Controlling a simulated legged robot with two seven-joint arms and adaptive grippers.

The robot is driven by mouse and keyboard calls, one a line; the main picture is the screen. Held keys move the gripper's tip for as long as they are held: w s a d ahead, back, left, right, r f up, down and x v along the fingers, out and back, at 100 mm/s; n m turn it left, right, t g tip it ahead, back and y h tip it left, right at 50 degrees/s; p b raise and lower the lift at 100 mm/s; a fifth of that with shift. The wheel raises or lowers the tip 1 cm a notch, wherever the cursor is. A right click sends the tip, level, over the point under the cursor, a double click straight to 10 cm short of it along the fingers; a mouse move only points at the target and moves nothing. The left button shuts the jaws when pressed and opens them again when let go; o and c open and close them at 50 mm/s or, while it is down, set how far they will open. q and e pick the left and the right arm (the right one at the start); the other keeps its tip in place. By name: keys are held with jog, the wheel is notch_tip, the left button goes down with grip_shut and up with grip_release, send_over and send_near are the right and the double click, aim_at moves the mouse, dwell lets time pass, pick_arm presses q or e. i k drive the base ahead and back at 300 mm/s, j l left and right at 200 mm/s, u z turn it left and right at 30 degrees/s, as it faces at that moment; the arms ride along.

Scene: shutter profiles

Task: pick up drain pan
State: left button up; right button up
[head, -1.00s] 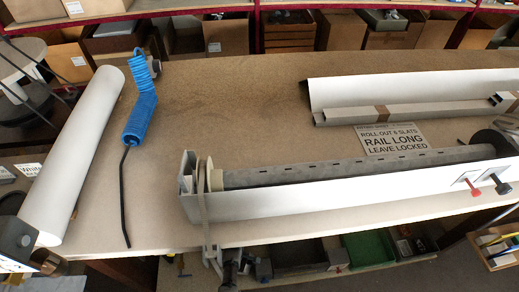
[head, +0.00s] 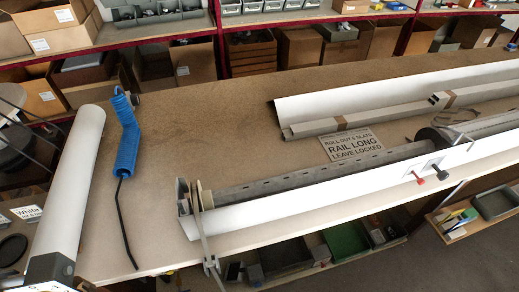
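I cannot pick out a drain pan with certainty. A dark grey tray (head: 497,203) sits on a low shelf at the right of the head view; I cannot tell whether it is the drain pan. A green tray (head: 346,240) and a dark tray (head: 285,258) are under the front edge of the workbench.
The workbench (head: 215,130) carries a long white box profile (head: 290,208), a grey slatted roll (head: 300,175), a sign (head: 348,145) and a coiled blue hose (head: 127,145). Grey floor (head: 420,265) shows at lower right.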

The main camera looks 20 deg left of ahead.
aim_at(235, 270)
jog(key=k+j+u, duration=0.25)
jog(key=k, duration=0.25)
jog(key=k+j+u, duration=0.3)
jog(key=k, duration=0.2)
jog(key=k+l, duration=0.05)
jog(key=l, duration=0.05)
